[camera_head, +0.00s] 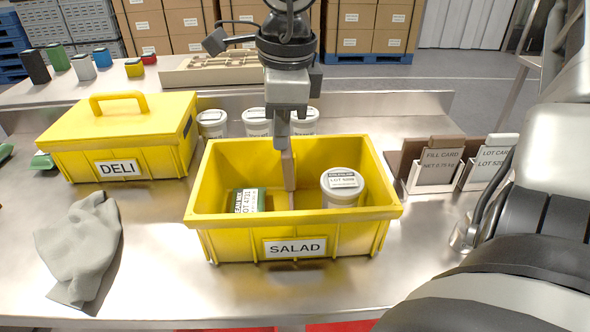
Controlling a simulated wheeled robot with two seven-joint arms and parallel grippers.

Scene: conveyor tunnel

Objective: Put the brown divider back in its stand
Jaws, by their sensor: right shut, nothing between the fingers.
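A narrow brown upright piece (289,172), seen almost edge-on, stands inside the yellow SALAD bin (294,248), between a green-and-white box (247,200) and a white lidded tub (342,190). I take it for the brown divider. My right gripper (283,137) points down over the bin and is shut, directly above this piece. I cannot tell whether the fingertips touch it. At the right, a brown FILL CARD (439,167) stands upright in a small white holder (432,188), with a brown panel behind it. My left gripper is not in view.
A white LOT CARD (489,163) stands beside the FILL CARD. A lidded yellow DELI bin (118,135) and a grey cloth (80,245) are at the left. White tubs (213,122) stand behind the SALAD bin. My arm covers the right side.

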